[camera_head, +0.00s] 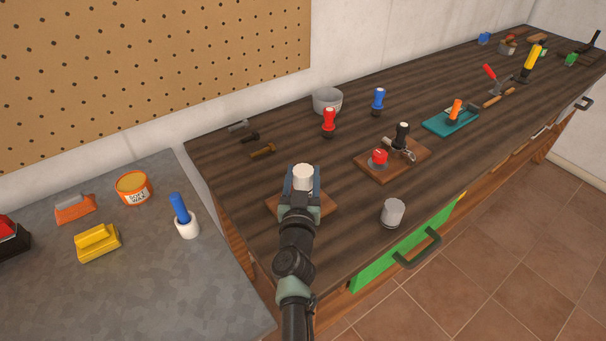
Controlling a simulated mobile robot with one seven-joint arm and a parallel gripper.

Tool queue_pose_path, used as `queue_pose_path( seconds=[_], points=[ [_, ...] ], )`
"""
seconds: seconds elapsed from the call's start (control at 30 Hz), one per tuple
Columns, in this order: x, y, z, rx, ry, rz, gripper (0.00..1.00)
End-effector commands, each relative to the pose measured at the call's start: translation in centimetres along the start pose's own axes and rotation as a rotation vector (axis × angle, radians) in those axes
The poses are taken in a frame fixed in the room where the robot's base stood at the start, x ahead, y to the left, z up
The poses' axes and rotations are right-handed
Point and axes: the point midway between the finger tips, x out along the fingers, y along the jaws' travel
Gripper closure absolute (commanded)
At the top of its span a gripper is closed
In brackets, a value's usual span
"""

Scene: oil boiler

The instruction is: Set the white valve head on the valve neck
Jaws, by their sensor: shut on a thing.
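The white valve head (303,172) is a short white cylinder in the head camera view. My gripper (302,186) is shut on it, with one finger on each side, and it looks upright. A wooden board (328,205) lies on the dark bench beneath or behind my gripper, partly covered by it. I cannot pick out the valve neck; it may be hidden by my gripper and arm. I cannot tell whether the head touches anything below.
A grey-white cylinder (392,214) stands right of my gripper near the bench's front edge. Red (329,120) and blue (378,100) handles stand behind.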

Motion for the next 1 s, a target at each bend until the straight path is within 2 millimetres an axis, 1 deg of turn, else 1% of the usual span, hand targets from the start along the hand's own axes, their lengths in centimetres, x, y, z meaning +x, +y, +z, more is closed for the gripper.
queue_pose_path(
  seconds=[0.7, 0.73, 0.87, 0.9, 0.93, 1.0],
  points=[
    [0.0, 0.0, 2.1, 0.000, -0.001, 0.000, 0.99],
    [0.0, 0.0, 2.1, 0.000, -0.001, 0.000, 0.41],
    [0.0, 0.0, 2.1, 0.000, -0.001, 0.000, 0.17],
    [0.0, 0.0, 2.1, 0.000, -0.001, 0.000, 0.10],
    [0.0, 0.0, 2.1, 0.000, -0.001, 0.000, 0.07],
    [0.0, 0.0, 2.0, -0.001, -0.001, 0.000, 0.07]
  ],
)
